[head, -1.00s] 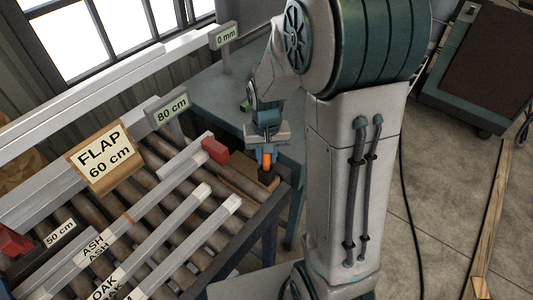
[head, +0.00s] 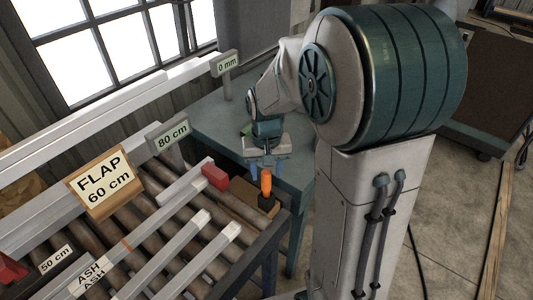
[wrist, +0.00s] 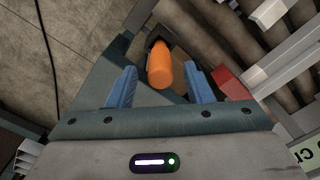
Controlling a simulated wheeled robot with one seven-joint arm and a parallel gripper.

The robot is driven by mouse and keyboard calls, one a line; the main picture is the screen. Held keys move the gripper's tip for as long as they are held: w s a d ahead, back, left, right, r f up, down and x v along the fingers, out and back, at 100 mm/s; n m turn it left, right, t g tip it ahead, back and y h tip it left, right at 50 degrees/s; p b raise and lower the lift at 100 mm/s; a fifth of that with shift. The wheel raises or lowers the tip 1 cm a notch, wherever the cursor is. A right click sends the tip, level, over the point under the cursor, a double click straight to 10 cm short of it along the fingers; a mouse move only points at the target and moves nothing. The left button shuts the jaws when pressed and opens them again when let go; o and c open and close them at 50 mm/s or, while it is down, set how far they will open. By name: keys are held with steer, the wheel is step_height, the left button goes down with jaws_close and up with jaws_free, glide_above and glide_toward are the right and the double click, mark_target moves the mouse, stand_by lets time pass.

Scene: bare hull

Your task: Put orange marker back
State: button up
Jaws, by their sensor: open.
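The orange marker (head: 266,182) stands upright in a small dark holder (head: 266,201) at the right end of the roller rack. My gripper (head: 266,168) is open just above and behind it, with its blue fingers apart. In the wrist view the marker (wrist: 160,66) shows between and beyond the two open blue fingertips (wrist: 160,84), touching neither as far as I can see. The marker's lower end is hidden in the holder (wrist: 157,42).
A red block (head: 216,177) sits left of the holder on a pale bar. Several pale bars lie across the rollers (head: 190,250). A FLAP 60 cm sign (head: 103,177) and an 80 cm sign (head: 168,136) stand along the rack. A teal table (head: 215,118) is behind.

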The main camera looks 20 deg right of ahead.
step_height(320, 180, up, 6)
steer(key=shift+r, duration=0.25)
steer(key=shift+s+r, duration=0.15)
steer(key=shift+r, duration=0.4)
steer(key=s+r+n+t, duration=0.1)
steer(key=s+t, duration=0.2)
steer(key=s, duration=1.1)
steer(key=shift+n, duration=0.4)
